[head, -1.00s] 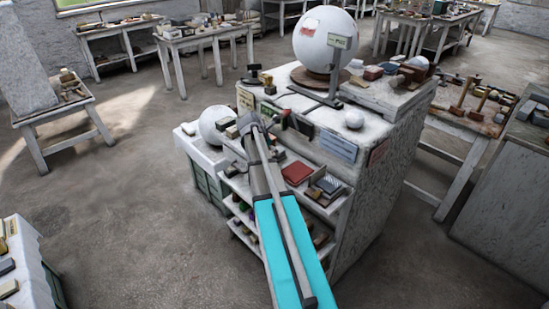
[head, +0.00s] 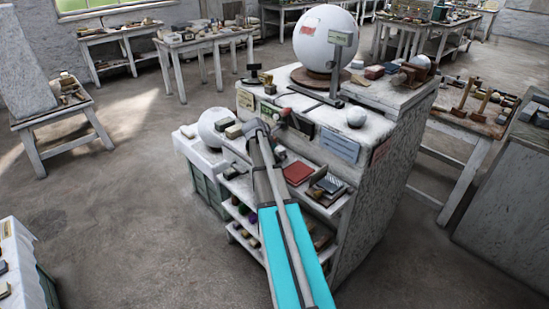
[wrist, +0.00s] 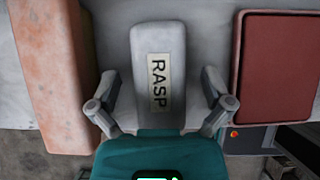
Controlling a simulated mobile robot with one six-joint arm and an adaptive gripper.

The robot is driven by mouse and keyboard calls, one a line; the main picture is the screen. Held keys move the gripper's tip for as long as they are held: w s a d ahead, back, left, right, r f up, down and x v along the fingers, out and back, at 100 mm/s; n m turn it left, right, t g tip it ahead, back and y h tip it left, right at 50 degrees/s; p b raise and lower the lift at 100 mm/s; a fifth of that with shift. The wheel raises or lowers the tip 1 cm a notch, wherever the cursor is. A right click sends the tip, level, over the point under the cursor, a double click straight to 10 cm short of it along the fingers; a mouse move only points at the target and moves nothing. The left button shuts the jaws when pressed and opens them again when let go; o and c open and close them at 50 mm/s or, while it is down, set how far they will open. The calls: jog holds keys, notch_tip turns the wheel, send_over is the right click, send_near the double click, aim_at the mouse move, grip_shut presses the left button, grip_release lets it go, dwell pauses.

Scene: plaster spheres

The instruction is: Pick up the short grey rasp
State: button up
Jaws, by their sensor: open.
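The rasp (wrist: 158,45) is a short, light grey block with a cream label reading "RASP". It lies on a pale surface in the middle of the wrist view. My gripper (wrist: 161,108) is open, one finger on either side of the rasp's near part. The fingers look apart from its sides, and the rasp's near end is hidden by my gripper's body. In the head view my gripper (head: 260,129) is over the left part of the white plaster-covered cabinet, and I cannot make out the rasp there.
A pinkish-orange block (wrist: 50,70) lies close left of the rasp. A dark red pad in a tray (wrist: 278,65) lies to its right. A smaller sphere (head: 213,124) sits left.

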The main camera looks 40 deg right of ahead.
grip_shut()
dwell(0.6)
jog(key=shift+r, duration=0.2)
jog(key=shift+r+p, duration=0.65)
jog(key=shift+p, duration=0.2)
jog(key=s+a, duration=0.1)
jog(key=a, duration=1.7)
jog(key=shift+s, duration=0.25)
jog(key=shift+f, duration=0.1)
jog(key=c, duration=0.6)
grip_release()
jog(key=c, duration=0.7)
